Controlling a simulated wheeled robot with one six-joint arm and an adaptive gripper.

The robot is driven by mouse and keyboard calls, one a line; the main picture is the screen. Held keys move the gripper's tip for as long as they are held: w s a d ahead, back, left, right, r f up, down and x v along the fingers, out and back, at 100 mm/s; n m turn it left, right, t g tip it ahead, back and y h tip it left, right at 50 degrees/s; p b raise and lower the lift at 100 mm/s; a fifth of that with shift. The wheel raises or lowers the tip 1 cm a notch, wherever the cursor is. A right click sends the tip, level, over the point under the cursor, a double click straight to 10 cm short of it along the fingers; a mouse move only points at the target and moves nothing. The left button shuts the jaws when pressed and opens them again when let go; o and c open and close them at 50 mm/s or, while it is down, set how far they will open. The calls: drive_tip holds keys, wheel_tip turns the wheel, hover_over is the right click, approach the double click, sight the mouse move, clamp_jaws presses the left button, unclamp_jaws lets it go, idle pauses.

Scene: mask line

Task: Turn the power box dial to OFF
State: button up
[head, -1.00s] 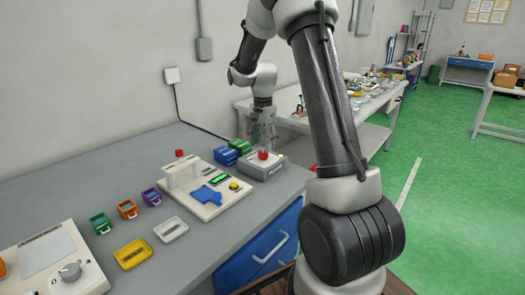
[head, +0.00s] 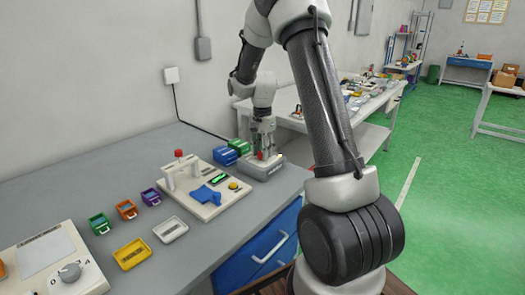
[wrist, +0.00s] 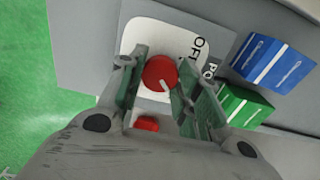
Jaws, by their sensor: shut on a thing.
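The power box (head: 254,171) is a grey box at the far right end of the bench, its plug cord running to the wall socket. Its round red dial (wrist: 160,71) shows in the wrist view with a short white pointer mark aimed at the lower right. The white label (wrist: 150,35) carries "OFF" to the dial's upper right and "PO" below that, the rest cut off. My gripper (wrist: 162,68) is shut on the dial, one finger on each side. In the head view my gripper (head: 263,150) points down over the box and mostly hides the dial.
Blue and green boxes (head: 232,151) stand close behind the power box, also in the wrist view (wrist: 272,62). A white fixture (head: 205,190) with a blue piece sits to its left. The bench edge is close on the right. A smaller red part (wrist: 147,124) shows below the dial.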

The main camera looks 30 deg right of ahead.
drive_tip(key=n, duration=0.4)
drive_tip(key=shift+n, duration=0.4)
drive_tip(key=n, duration=0.4)
drive_tip(key=shift+n, duration=0.3)
drive_tip(key=n, duration=0.4)
drive_tip(key=shift+n, duration=2.3)
drive_tip(key=o, duration=1)
drive_tip(key=shift+o, duration=0.2)
drive_tip(key=shift+r, duration=0.1)
